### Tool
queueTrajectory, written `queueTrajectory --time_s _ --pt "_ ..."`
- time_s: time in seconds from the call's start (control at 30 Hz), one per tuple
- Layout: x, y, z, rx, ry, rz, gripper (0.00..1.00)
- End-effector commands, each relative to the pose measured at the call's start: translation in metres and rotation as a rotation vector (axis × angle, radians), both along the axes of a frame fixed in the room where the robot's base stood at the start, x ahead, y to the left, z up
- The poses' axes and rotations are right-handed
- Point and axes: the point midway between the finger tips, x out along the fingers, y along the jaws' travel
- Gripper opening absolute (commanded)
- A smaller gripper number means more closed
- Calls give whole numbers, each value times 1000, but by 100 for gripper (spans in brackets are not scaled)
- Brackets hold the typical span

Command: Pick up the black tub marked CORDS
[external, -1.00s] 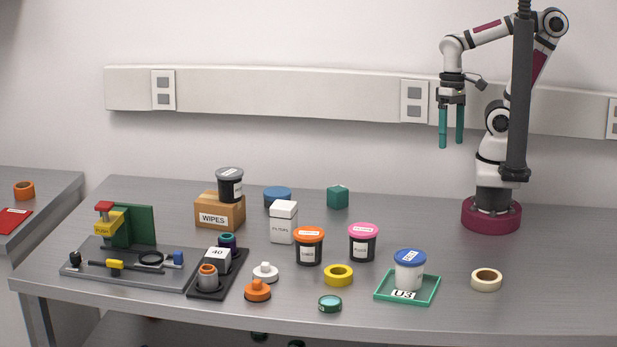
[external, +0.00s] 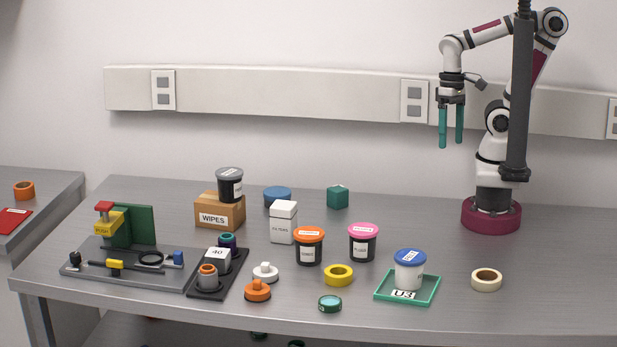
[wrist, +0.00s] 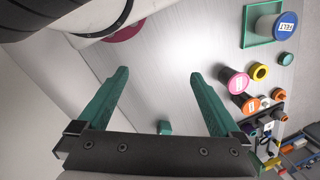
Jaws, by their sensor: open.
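Three black tubs stand in the external view: one with an orange lid (external: 308,250), one with a pink lid (external: 363,244), and one with a grey lid (external: 230,186) on top of the WIPES box (external: 219,211). Their labels are too small to read surely, so I cannot tell which is marked CORDS. The wrist view shows the pink lid (wrist: 238,83) and orange lid (wrist: 251,105) right of my gripper. My gripper (external: 451,143) is open and empty, pointing down, high above the back of the bench. Its teal fingers (wrist: 159,76) are wide apart in the wrist view.
A white FILTERS bottle (external: 283,226) stands beside the orange-lidded tub. A blue-lidded white tub (external: 409,274) stands on a green-rimmed tray (external: 377,293). Yellow tape (external: 338,275), a teal cube (external: 338,197) and a blue lidded item (external: 277,196) lie around. The bench's right side is mostly clear.

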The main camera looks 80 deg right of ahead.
Motion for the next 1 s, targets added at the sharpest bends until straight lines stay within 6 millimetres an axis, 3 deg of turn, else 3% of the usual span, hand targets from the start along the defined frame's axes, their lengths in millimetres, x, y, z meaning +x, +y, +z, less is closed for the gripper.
queueTrajectory --time_s 0.57,0.67,0.77,0.87,1.0 --pt "0 0 1 0 0 0 100" --pt "1 0 15 0 -5 0 100" --pt "2 0 46 1 -7 0 100" --pt "27 20 52 50 -88 99 100" --pt "76 64 59 145 -264 238 100"
